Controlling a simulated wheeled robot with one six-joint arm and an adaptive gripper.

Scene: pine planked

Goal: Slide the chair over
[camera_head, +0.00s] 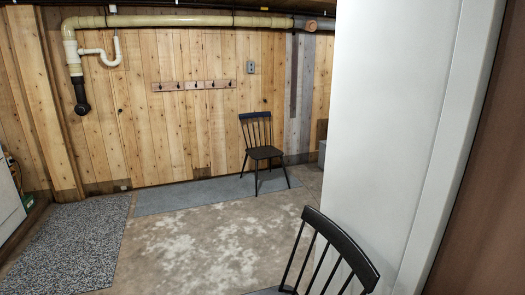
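A black spindle-back chair (262,152) stands upright near the far pine wall, its legs at the right end of a grey mat. A second black spindle-back chair (341,246) is close to me at the lower right. Its curved top rail and spindles show, and its seat and legs are mostly cut off by the bottom edge. The frame does not tell which chair the task means. My gripper is not in view.
A white panel (393,110) rises just right of the near chair. A grey flat mat (180,197) lies along the planked wall, and a speckled mat (72,250) lies at left. The concrete floor (205,240) between is clear. A hook rack (194,86) hangs on the wall.

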